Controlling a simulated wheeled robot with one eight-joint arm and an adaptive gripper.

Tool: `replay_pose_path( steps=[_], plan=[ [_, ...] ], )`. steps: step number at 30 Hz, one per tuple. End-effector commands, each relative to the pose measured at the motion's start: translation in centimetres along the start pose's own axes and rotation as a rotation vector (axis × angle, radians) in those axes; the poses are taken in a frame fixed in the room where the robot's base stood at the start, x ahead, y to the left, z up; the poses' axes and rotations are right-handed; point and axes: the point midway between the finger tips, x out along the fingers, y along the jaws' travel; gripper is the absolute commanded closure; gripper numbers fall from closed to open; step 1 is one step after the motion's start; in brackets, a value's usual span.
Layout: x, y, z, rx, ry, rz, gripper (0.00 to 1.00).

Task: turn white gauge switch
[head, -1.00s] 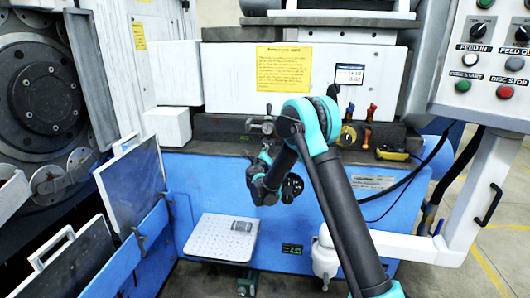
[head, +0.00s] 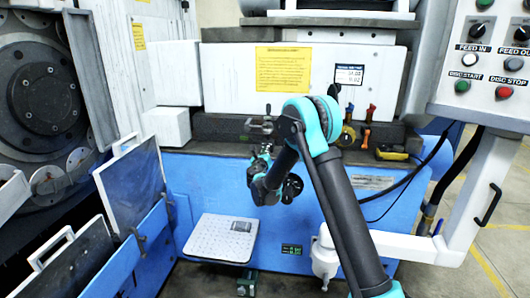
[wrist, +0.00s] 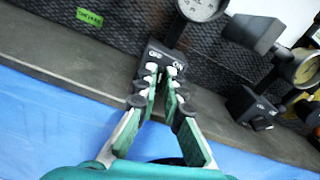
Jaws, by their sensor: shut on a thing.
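The white-faced gauge (wrist: 203,8) stands on a black base block (wrist: 158,58) at the top centre of the wrist view. My gripper (wrist: 163,75) is at the front face of this block, its fingertips close together. It is shut on the small switch there, which is mostly hidden between the fingertips. In the head view my gripper (head: 264,152) is low in front of the dark ledge, and the gauge is small and partly covered by my arm.
A second gauge with a yellowish face (wrist: 306,70) stands to the right on its own black base (wrist: 250,108). Orange-handled tools (head: 369,122) and a yellow device (head: 392,153) sit right on the dark ledge (head: 215,128). A white perforated plate (head: 215,238) lies lower left.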

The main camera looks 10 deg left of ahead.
Motion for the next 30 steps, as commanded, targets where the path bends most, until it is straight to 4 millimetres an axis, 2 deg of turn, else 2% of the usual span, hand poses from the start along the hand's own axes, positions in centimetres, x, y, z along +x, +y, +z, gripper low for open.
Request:
replay_pose_path(
  steps=[21,30],
  plan=[
    [-0.04,-0.56,-0.22,0.675,0.0,0.0,1.0],
    [-0.04,-0.7,-0.37,0.894,0.0,0.0,1.0]
  ],
)
